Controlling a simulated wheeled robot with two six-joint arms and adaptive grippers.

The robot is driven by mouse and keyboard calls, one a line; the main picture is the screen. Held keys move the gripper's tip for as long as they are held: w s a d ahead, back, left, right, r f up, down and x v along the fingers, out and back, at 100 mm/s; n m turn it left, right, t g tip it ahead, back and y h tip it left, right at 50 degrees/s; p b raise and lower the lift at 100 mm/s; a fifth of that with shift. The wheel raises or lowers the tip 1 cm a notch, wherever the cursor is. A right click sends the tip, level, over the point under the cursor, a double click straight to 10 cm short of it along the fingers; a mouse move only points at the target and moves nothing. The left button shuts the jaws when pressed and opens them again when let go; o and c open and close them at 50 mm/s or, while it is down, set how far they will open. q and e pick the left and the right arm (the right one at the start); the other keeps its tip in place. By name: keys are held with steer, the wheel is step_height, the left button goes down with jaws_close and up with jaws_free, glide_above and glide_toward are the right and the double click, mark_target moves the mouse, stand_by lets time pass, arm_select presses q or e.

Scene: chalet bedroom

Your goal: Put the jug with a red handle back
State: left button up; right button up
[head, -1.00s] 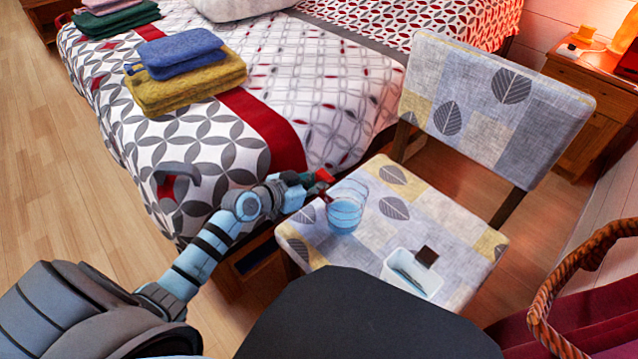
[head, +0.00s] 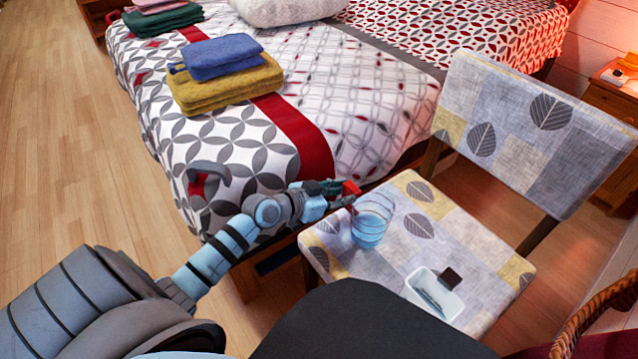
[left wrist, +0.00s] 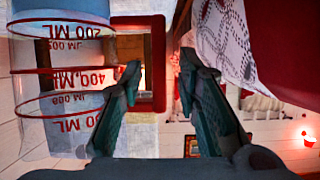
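The jug (head: 369,229) is clear with a bluish lower part and red rings, and stands upright on the patterned chair seat (head: 395,262). Its red handle (head: 350,188) is on the side toward my left gripper (head: 338,190). In the left wrist view, the jug (left wrist: 62,85) with red volume marks fills the left side. The red handle (left wrist: 158,62) shows between the two spread dark fingers of my left gripper (left wrist: 157,72), which is open. I cannot tell whether the fingers touch it. My right gripper is not in view.
A white tray (head: 419,296) with a dark item lies on the seat near the jug. The chair backrest (head: 545,135) rises behind. The bed (head: 290,110) with folded blue and yellow towels (head: 225,75) is left. A woven basket handle (head: 598,308) is at lower right.

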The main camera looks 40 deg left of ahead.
arm_select(q)
steer(key=p+v, duration=0.3)
steer(key=v, duration=0.7)
steer(key=shift+s+p, duration=0.2)
steer(key=shift+p, duration=0.15)
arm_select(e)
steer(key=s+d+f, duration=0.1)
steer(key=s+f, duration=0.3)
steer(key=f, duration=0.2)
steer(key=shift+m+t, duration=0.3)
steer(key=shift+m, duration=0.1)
arm_select(q)
steer(key=shift+r, duration=0.1)
